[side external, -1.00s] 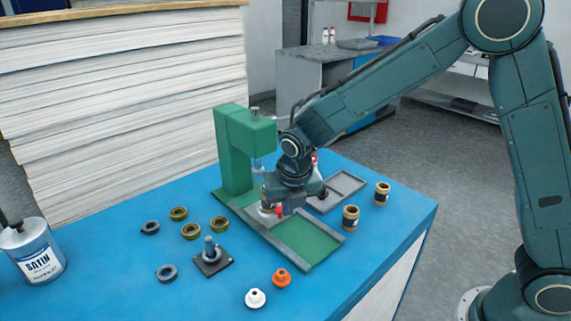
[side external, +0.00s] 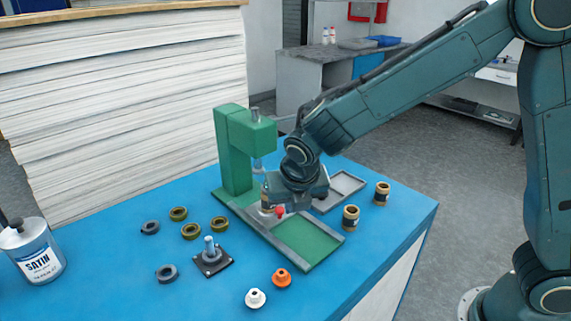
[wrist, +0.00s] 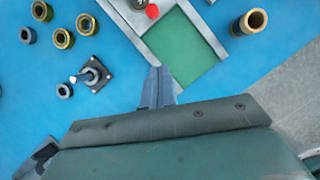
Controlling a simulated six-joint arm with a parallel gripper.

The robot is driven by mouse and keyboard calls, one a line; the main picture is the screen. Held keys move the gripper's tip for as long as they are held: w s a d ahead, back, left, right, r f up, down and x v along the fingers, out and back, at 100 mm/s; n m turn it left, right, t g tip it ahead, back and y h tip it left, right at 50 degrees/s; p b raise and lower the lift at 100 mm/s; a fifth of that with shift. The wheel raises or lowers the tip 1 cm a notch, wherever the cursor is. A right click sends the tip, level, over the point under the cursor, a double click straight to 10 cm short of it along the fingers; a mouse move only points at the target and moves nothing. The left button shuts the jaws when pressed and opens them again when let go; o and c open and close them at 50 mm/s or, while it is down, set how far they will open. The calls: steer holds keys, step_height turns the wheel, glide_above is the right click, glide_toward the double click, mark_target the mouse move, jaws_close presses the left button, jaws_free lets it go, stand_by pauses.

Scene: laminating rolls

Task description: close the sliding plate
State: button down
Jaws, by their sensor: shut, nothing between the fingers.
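A green press (side external: 236,150) stands on the blue table, with a grey-railed green channel (side external: 303,238) running from under its head toward the front right. The red knob also shows at the top of the wrist view (wrist: 152,11). My gripper (wrist: 158,72) is shut and empty, its fingertips over the channel's edge in that view. In the side view my gripper body is just right of the knob and hides its fingertips. Whether it touches the plate I cannot tell.
Several rings (side external: 191,231), a post on a black base (side external: 212,257), and orange (side external: 281,278) and white (side external: 255,298) flanged parts lie in front. A can (side external: 38,252) stands left.

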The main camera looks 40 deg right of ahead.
steer(key=shift+s+a+f+t+h, duration=0.2)
steer(key=shift+s+a+t+h, duration=0.1)
steer(key=shift+s+t, duration=0.4)
steer(key=shift+s+a+f+t+h, duration=0.2)
steer(key=shift+s+t+h, duration=0.1)
steer(key=shift+s+t, duration=0.35)
steer(key=shift+w, duration=0.15)
glide_toward(271, 218)
steer(key=s+f, duration=0.1)
steer(key=s+d+f, duration=0.1)
steer(key=shift+s+d+f, duration=0.1)
steer(key=shift+s+f, duration=0.15)
steer(key=shift+s, duration=0.05)
steer(key=shift+w+d, duration=0.25)
steer(key=shift+w, duration=0.25)
steer(key=shift+w+d, duration=0.25)
steer(key=shift+w, duration=0.25)
steer(key=shift+w+d+f, duration=0.2)
steer(key=shift+w+d, duration=0.1)
steer(key=shift+w, duration=0.45)
steer(key=shift+w, duration=2.3)
